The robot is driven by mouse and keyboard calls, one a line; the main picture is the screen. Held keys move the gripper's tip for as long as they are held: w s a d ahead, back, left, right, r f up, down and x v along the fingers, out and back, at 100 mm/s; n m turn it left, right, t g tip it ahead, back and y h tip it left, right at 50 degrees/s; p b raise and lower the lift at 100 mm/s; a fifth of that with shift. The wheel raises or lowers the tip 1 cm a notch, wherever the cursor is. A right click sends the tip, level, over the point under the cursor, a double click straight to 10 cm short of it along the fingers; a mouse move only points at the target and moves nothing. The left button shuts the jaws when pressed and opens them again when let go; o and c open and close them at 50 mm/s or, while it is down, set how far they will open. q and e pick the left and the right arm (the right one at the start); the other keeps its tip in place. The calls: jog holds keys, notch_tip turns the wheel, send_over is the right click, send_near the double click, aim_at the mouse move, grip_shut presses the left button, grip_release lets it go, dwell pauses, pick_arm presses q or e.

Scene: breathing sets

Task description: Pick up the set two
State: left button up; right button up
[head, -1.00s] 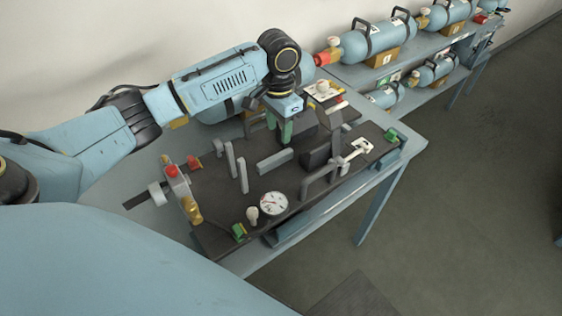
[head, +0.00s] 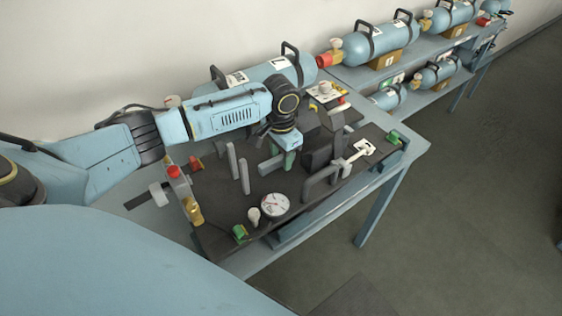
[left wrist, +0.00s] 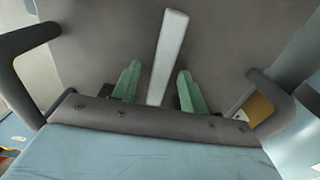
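Several light blue cylinder sets with dark carrying handles show in the head view; their labels are too small to read surely, so I cannot tell which is set two. The nearest cylinder (head: 297,72) lies at the back of the near bench, partly hidden by my left arm. My left gripper (head: 283,158) is in front of that cylinder, low over the dark board. In the left wrist view its green fingertips (left wrist: 158,92) are apart, with a pale grey bar (left wrist: 167,58) showing between them; I see no grip on it. My right gripper is out of view.
The dark board (head: 265,190) carries upright grey bars, a white gauge (head: 275,205), a red knob (head: 174,171) and green parts. The floor at the right is clear.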

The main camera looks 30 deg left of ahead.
pick_arm(q)
grip_shut()
dwell(1.2)
jog(key=shift+w+r, duration=0.15)
jog(key=shift+r, duration=0.05)
